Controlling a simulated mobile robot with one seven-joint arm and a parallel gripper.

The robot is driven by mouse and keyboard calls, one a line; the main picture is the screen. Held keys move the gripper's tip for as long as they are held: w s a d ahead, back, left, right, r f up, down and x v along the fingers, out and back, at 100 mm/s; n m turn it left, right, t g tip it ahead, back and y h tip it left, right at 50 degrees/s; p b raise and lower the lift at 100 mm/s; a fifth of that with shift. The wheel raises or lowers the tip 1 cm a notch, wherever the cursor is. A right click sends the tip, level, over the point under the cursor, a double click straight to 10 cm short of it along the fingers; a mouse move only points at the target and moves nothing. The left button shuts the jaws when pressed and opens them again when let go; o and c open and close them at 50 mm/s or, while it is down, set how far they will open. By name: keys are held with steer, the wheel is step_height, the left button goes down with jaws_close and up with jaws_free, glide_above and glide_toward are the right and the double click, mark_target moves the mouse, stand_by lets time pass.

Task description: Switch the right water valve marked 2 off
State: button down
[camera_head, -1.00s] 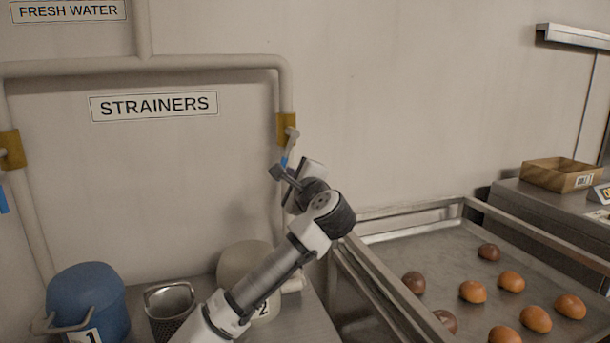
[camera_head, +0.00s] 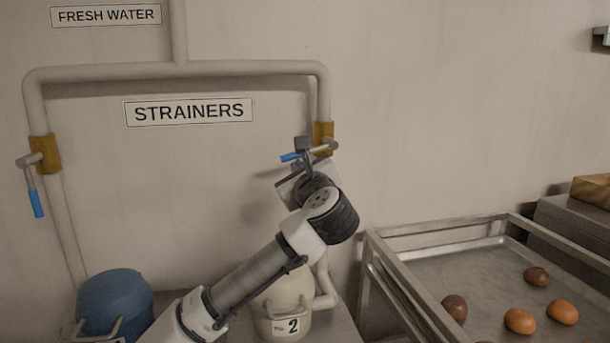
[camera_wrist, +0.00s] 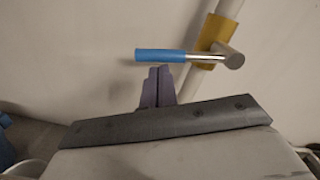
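The right water valve has a brass body (camera_head: 323,137) on the right pipe, above the pale strainer marked 2 (camera_head: 290,300). Its lever with a blue grip (camera_head: 291,157) points left, roughly level and across the pipe. In the wrist view the blue grip (camera_wrist: 160,55) lies level, with the brass body (camera_wrist: 217,31) to its right. My gripper (camera_wrist: 157,70) has its purple fingers together, just below the blue grip in that view. Nothing shows between them. I cannot tell whether they touch the grip.
The left valve (camera_head: 44,154) has its blue lever hanging down along its pipe. A blue strainer (camera_head: 115,300) stands at lower left. A metal rack tray (camera_head: 440,265) with several buns stands to the right.

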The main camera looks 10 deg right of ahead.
steer(key=shift+a+r, duration=0.2)
steer(key=shift+r, duration=0.3)
steer(key=shift+a+r, duration=0.2)
steer(key=shift+r, duration=0.45)
